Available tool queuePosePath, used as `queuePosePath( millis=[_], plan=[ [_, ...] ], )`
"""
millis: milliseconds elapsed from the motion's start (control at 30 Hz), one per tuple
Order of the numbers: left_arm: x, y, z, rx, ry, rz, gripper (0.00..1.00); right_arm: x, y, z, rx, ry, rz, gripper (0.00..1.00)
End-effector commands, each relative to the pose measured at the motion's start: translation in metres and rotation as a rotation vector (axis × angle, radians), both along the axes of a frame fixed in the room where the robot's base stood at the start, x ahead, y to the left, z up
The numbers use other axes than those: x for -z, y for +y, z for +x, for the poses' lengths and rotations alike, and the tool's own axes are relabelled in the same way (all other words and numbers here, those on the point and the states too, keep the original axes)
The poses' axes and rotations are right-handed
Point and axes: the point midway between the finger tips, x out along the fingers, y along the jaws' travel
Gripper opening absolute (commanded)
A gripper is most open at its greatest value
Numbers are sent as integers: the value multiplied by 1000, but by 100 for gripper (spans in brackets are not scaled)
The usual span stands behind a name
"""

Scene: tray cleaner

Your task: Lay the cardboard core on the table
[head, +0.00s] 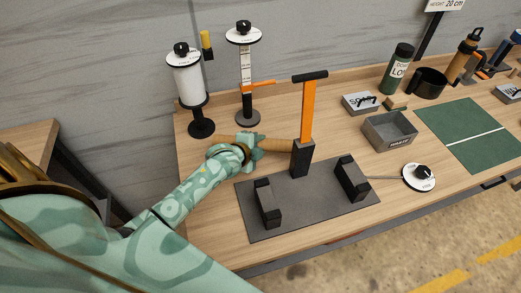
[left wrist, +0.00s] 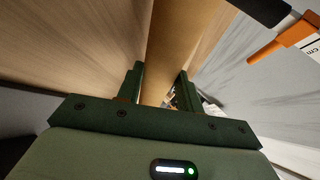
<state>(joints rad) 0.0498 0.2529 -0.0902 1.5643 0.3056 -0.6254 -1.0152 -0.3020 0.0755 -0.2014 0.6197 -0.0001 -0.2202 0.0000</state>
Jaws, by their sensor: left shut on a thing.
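The cardboard core (head: 276,145) is a plain brown tube lying roughly level in the head view, just left of the dark block under the orange upright. My left gripper (head: 250,148) is shut around it, with a short brown part showing to the left of the fingers. In the left wrist view the core (left wrist: 181,40) runs away from between the two green fingers (left wrist: 160,88). The wooden table (head: 215,195) is beneath it. I cannot tell whether the core touches the table. Its right end is hidden at the block. My right gripper is not in view.
A dark grey plate (head: 305,212) with two black blocks and an orange upright (head: 307,110) stands close to the core. A grey bin (head: 390,131) and green mat (head: 468,135) lie right. Bare table shows left of the plate.

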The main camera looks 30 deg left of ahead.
Motion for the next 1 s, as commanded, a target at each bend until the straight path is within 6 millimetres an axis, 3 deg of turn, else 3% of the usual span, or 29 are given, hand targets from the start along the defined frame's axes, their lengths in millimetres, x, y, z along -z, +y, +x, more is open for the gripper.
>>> queuePosePath(
  millis=[67,800,833,867,1000],
  plan=[
    [15,0,0,-1,2,-3,13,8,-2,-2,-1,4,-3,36],
    [26,0,0,0,2,0,13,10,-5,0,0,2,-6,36],
    [26,0,-1,0,3,0,39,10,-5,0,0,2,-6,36],
    [27,0,-1,0,3,0,46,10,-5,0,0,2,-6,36],
    [28,-1,-2,1,7,0,46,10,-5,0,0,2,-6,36]
  ],
)
